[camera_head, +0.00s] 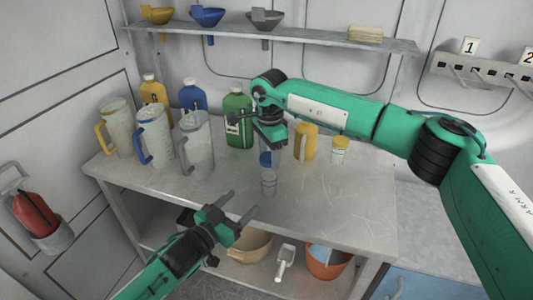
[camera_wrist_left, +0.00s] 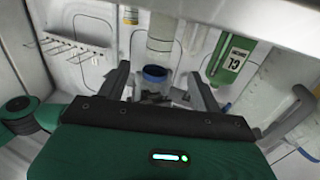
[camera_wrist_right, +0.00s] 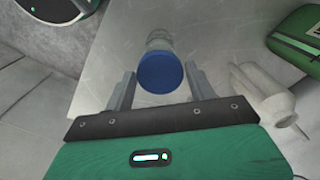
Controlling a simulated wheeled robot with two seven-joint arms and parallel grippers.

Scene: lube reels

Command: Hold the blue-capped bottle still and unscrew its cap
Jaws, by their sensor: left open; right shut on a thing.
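The clear bottle (camera_head: 268,181) stands upright near the table's front edge, and its blue cap (camera_head: 266,159) is on top. My right gripper (camera_head: 271,149) is above it, shut on the blue cap. In the right wrist view the cap (camera_wrist_right: 160,73) lies between the fingers, with the pale bottle (camera_wrist_right: 158,40) beyond it. My left gripper (camera_head: 239,206) is open and empty, in front of the table edge and lower left of the bottle. In the left wrist view the bottle (camera_wrist_left: 160,45) and cap (camera_wrist_left: 155,73) appear inverted, beyond the open fingers and apart from them.
A green jug (camera_head: 238,118) stands behind the bottle, with several clear pitchers (camera_head: 197,145) to the left. A yellow container (camera_head: 305,142) and a small jar (camera_head: 339,151) stand to the right. The tabletop (camera_head: 340,195) is clear at front right. Bins, including an orange one (camera_head: 325,265), sit below.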

